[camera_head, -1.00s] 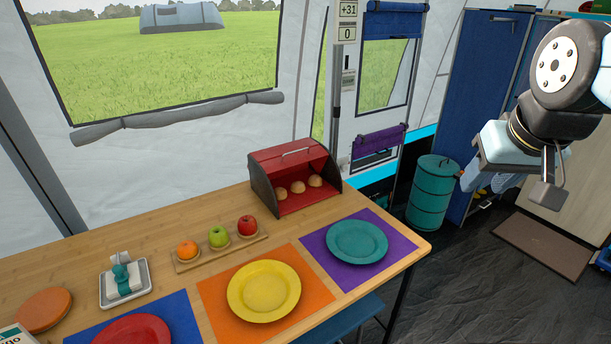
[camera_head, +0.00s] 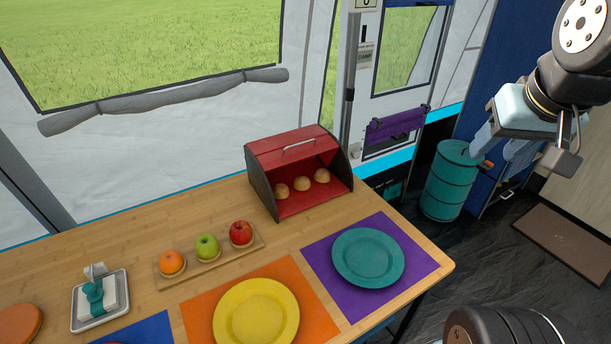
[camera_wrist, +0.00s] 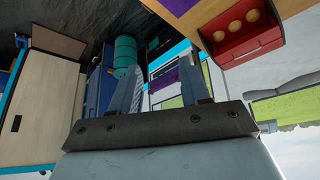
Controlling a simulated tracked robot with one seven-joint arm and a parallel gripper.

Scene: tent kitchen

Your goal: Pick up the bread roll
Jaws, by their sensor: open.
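Three round tan bread rolls sit in a row inside an open red bread box (camera_head: 292,147) with dark sides, at the back of the wooden table. The middle roll (camera_head: 302,183) lies between the left roll (camera_head: 281,190) and the right roll (camera_head: 321,175). In the wrist view, the rolls (camera_wrist: 235,26) and box (camera_wrist: 262,42) show upside down at the upper right. My gripper (camera_head: 503,148) is in the air at the right, well away from the box. Its two fingers (camera_wrist: 165,80) stand apart with nothing between them.
A teal bin (camera_head: 448,182) stands on the floor right of the table.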

